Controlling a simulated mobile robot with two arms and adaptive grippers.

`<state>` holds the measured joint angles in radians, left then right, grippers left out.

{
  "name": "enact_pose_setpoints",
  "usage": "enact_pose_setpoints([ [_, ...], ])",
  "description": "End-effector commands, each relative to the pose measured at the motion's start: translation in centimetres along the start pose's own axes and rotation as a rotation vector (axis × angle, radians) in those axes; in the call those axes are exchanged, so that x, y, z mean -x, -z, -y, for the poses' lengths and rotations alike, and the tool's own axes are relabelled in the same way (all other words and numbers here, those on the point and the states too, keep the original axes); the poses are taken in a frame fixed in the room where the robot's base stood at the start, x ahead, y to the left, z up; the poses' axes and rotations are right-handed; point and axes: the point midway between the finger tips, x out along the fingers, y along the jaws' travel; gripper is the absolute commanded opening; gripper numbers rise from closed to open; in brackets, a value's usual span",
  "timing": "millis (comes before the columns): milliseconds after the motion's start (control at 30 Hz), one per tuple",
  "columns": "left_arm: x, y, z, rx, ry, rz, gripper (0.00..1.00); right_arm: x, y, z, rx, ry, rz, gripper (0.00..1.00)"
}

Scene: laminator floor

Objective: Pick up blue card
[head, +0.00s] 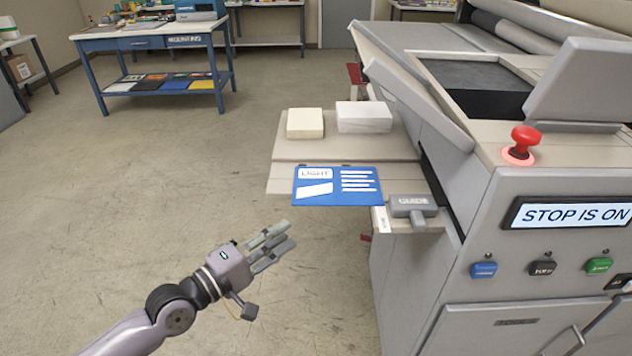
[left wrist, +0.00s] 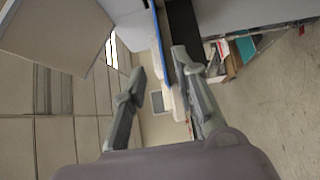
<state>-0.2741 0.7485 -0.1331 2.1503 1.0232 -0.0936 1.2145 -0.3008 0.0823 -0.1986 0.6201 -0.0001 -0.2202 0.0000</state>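The blue card (head: 337,187), with white print and white panels, lies flat on the front part of the beige feed shelf (head: 280,180) in the head view. Its near edge seems to reach slightly past the shelf's front edge. My left gripper (head: 270,243) is in front of and below the card, to its left, apart from it and empty. Its fingers are spread, as the left wrist view (left wrist: 158,64) also shows. A thin blue edge shows between the fingers there, probably the card seen edge-on. My right gripper is in neither view.
A grey guide block (head: 411,205) sits right of the card. Two cream stacks (head: 305,123) (head: 364,117) stand behind it. The laminator (head: 540,275), with a red stop button (head: 521,141), fills the right. A blue bench (head: 160,70) is far back. Floor at left is clear.

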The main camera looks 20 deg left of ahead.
Motion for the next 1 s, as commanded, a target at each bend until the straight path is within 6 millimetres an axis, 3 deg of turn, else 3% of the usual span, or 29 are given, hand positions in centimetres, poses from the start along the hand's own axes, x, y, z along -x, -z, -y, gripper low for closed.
enact_pose_setpoints([
  [300,-5.6,0.1,-0.1,0.0,-0.001,-0.002,0.27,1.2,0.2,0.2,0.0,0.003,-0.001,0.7],
  [567,-7.4,0.3,-0.1,-0.003,0.0,-0.001,0.27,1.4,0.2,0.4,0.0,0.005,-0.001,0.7],
  [833,-11.1,1.1,-0.3,-0.001,0.0,-0.001,0.27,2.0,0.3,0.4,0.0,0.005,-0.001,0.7],
  [1000,-11.9,1.1,-0.2,-0.002,0.002,0.0,0.27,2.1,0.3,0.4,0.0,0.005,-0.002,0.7],
])
